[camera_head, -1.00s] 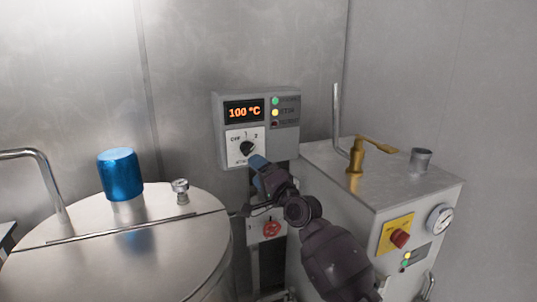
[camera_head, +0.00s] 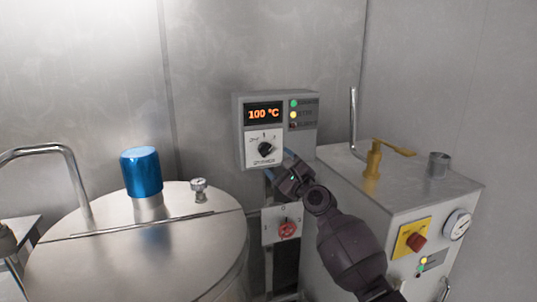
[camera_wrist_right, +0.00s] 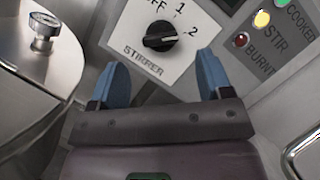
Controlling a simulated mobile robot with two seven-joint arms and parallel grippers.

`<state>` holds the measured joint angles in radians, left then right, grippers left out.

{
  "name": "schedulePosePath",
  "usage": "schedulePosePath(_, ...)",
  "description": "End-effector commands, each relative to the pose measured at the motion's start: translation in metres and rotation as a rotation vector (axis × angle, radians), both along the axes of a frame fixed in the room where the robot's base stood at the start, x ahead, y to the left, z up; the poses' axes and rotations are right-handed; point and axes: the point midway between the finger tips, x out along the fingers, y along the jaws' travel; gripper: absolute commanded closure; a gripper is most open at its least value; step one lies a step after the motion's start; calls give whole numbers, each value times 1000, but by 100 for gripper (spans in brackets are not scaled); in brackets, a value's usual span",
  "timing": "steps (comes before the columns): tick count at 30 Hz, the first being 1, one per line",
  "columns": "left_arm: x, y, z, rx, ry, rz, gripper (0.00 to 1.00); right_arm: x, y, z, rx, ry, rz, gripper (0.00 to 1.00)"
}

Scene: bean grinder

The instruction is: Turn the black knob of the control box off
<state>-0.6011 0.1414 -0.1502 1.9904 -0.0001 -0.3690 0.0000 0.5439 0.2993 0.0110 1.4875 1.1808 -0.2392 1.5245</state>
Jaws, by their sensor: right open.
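The grey control box (camera_head: 308,136) hangs on the wall and its display reads 100 °C. Its black knob (camera_head: 266,149) sits on a white plate marked OFF, 1 and 2. In the right wrist view the knob (camera_wrist_right: 160,36) is labelled STIRRER, and its white mark points right, roughly towards 2. My right gripper (camera_head: 284,164) is just below and right of the knob in the head view. In the wrist view its blue fingers (camera_wrist_right: 162,66) are spread apart and empty, with the knob ahead between their directions, not touched. My left gripper is not visible.
A steel vessel (camera_head: 110,262) with a blue cap (camera_head: 141,172) stands at the left. A red knob (camera_head: 287,230) is below the control box. A metal machine (camera_head: 410,195) with a brass lever (camera_head: 375,157) stands right of my arm.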

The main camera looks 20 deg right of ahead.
Motion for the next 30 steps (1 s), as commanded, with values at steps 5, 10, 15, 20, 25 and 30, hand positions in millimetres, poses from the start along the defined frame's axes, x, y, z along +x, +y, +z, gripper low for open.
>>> schedulePosePath(5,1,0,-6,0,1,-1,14,26,8,7,-3,0,0,28)
schedulePosePath(10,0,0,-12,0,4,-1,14,43,14,11,-2,0,0,28)
schedulePosePath(15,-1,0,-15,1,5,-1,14,52,17,15,-3,0,-1,28)
schedulePosePath(20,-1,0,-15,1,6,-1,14,55,18,16,-2,0,-1,28)
schedulePosePath(25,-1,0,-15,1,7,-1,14,55,18,16,-3,0,-2,28)
schedulePosePath(30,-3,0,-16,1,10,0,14,55,18,16,-3,0,-2,49)
